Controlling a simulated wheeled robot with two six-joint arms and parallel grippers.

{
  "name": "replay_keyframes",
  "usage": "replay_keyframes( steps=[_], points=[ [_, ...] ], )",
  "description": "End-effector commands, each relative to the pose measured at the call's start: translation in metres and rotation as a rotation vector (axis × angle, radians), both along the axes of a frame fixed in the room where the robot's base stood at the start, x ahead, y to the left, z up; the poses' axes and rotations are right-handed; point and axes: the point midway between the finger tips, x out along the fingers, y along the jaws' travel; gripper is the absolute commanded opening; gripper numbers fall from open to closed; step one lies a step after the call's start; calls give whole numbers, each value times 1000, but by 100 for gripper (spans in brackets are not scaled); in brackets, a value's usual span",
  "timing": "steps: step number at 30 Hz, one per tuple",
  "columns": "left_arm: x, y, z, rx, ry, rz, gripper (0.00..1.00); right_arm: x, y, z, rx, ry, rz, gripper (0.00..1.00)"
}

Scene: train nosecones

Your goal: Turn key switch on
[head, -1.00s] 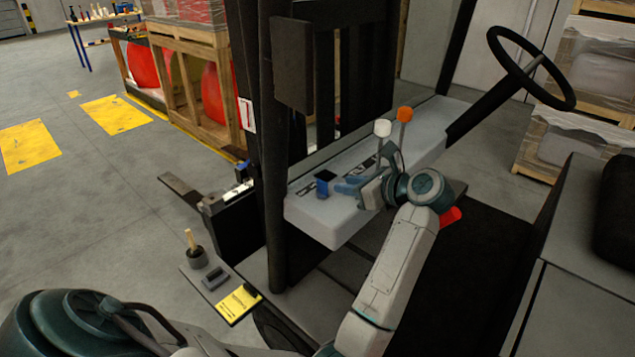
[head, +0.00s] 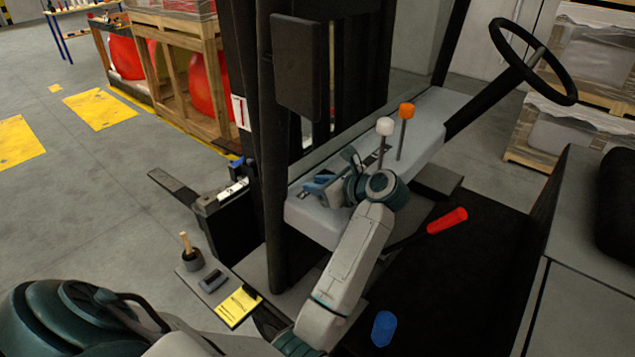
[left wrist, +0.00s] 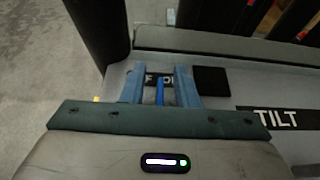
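A small blue key switch (left wrist: 160,92) shows in the left wrist view, on the grey console in front of a dark label reading partly "OFF" and "ON". My left gripper (left wrist: 158,78) has its two blue fingers apart, one on each side of the key, with a gap still visible between them. In the head view my left gripper (head: 314,187) is low over the near left end of the grey console (head: 318,226). The key cannot be told apart from the fingers there. My right gripper is not in view.
White-knobbed (head: 385,127) and orange-knobbed (head: 407,111) levers stand right of the gripper. A dark mast post (head: 274,200) rises close on its left. A red handle (head: 447,220) and the steering wheel (head: 532,62) are farther right. A "TILT" label (left wrist: 277,120) lies on the console.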

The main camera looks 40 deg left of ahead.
Motion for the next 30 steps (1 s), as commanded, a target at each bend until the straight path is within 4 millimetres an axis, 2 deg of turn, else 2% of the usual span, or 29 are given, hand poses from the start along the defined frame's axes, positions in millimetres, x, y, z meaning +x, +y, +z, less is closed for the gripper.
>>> replay_keyframes(
  steps=[2, 6, 14, 20, 30],
  points=[
    [0, 0, 0, 0, 0, 0, 27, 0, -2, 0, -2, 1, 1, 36],
    [0, 0, 0, 0, 0, 0, 0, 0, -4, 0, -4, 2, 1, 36],
    [0, 0, 0, 0, 0, -5, 0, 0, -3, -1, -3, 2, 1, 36],
    [1, 0, -2, 0, -1, -56, 0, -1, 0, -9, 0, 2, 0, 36],
    [4, -1, -3, 2, -5, -299, 0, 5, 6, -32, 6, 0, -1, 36]
  ],
)
